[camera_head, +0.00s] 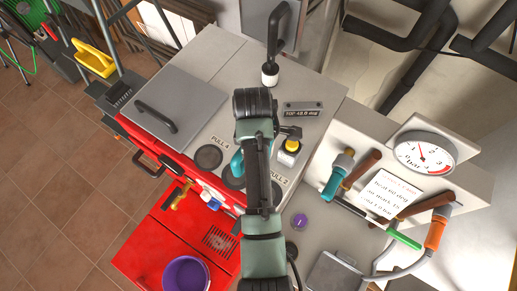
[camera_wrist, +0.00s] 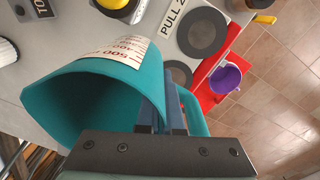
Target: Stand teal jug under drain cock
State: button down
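The teal jug (camera_wrist: 105,85) fills the left of the wrist view, with a white measuring scale with red marks on its wall. In the head view only a small teal part of the jug (camera_head: 237,163) shows beside my arm, above the boiler top, and the fingers are hidden. A brass-coloured fitting (camera_head: 181,195), seemingly the drain cock, sticks out at the red boiler front.
A purple bucket (camera_head: 186,275) stands by the red front below the brass fitting. A gauge (camera_head: 424,155) and several tools are at right. Tiled floor (camera_head: 60,180) lies clear at left.

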jog(key=shift+f, duration=2.3)
jog(key=shift+f, duration=0.15)
jog(key=c, duration=1.1)
grip_release()
notch_tip(320, 180, up, 12)
jog(key=shift+s+r+p, duration=0.15)
jog(key=shift+r+p, duration=0.05)
jog(key=shift+p, duration=0.2)
